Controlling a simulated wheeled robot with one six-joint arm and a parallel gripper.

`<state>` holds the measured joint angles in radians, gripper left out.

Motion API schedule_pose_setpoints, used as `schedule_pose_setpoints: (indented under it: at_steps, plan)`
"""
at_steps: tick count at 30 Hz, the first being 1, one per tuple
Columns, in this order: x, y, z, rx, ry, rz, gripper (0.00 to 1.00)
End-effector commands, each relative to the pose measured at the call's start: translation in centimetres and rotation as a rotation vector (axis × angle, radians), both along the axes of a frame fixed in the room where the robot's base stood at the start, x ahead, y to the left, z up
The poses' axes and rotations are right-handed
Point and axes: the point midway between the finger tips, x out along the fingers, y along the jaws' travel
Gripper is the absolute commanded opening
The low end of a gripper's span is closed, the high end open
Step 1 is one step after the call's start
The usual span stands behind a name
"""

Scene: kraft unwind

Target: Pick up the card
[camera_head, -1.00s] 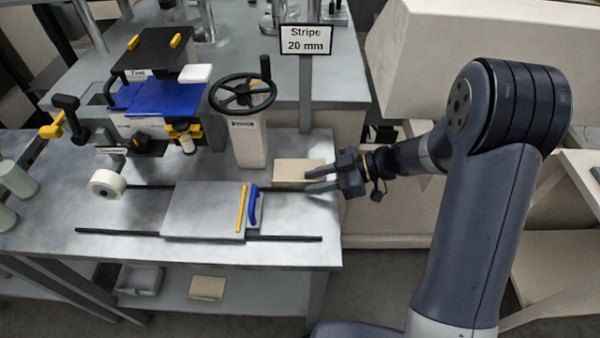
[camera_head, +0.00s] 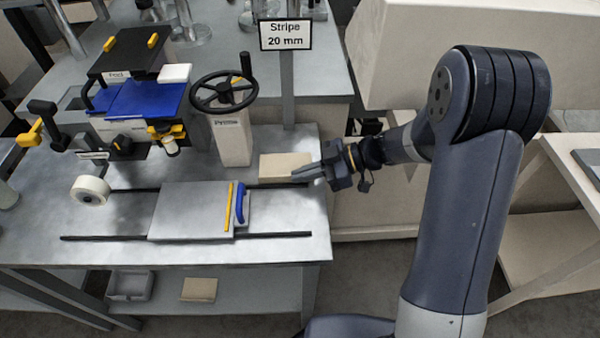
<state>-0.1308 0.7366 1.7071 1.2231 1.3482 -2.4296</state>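A tan, flat card-like piece (camera_head: 282,164) lies on the metal bench top, right of the handwheel post. My gripper (camera_head: 297,174) reaches in from the right, with its fingertips at the right end of this piece. The fingers overlap its edge in the picture and look close together from this angle. I cannot tell whether they touch or grip it. A second tan piece (camera_head: 199,289) lies on the lower shelf, well away from my gripper.
A blue-topped press (camera_head: 145,100) and a handwheel (camera_head: 224,92) stand at the back of the bench. A sliding plate (camera_head: 190,211) with a blue handle sits on rails in front. A "Stripe 20 mm" sign (camera_head: 285,35) stands behind. A white roll (camera_head: 90,190) is at left.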

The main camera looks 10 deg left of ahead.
Motion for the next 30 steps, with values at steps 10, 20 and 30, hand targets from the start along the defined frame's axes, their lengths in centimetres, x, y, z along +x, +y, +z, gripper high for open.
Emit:
schedule_pose_setpoints:
  at_steps: [10,20,30]
  plan:
    - [0.4,-1.1,2.9,0.0,-0.002,-0.005,0.0]
    - [2.3,-8.6,2.8,0.0,0.0,-0.006,0.0]
    - [4.0,-15.3,2.9,0.0,0.001,-0.003,0.0]
